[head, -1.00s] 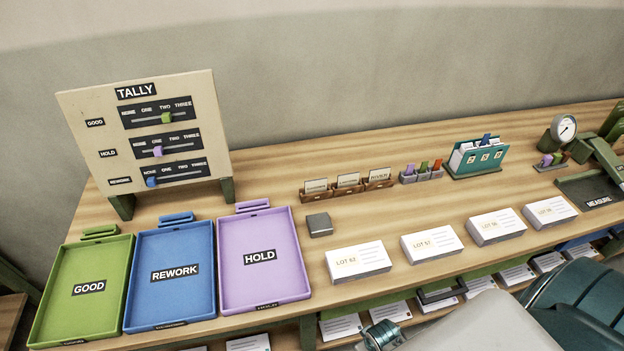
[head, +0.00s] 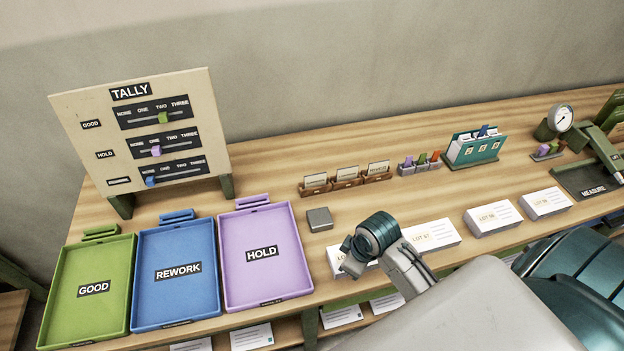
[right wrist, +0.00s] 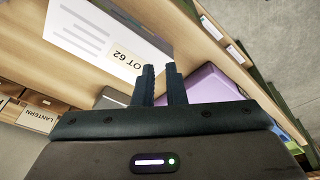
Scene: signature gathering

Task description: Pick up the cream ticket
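No single ticket stands out clearly as the cream ticket. Pale cards stand in three small wooden holders (head: 347,181) at the back middle of the table. In the right wrist view, one holder with a pale card (right wrist: 40,102) sits at the left edge. The teal sorter (head: 474,149) also holds pale and blue cards. My right gripper (right wrist: 160,82) has its two dark fingers slightly apart with nothing between them. It hangs above the table near the LOT 62 stack (head: 338,262), apart from the holders. My left gripper is not in view.
Green (head: 67,300), blue (head: 150,300) and purple (head: 236,235) trays lie at the left, below the tally board (head: 75,130). A small grey block (head: 320,219) sits between the purple tray and holders. More labelled stacks (head: 492,219) line the front edge. A gauge (head: 562,118) stands at right.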

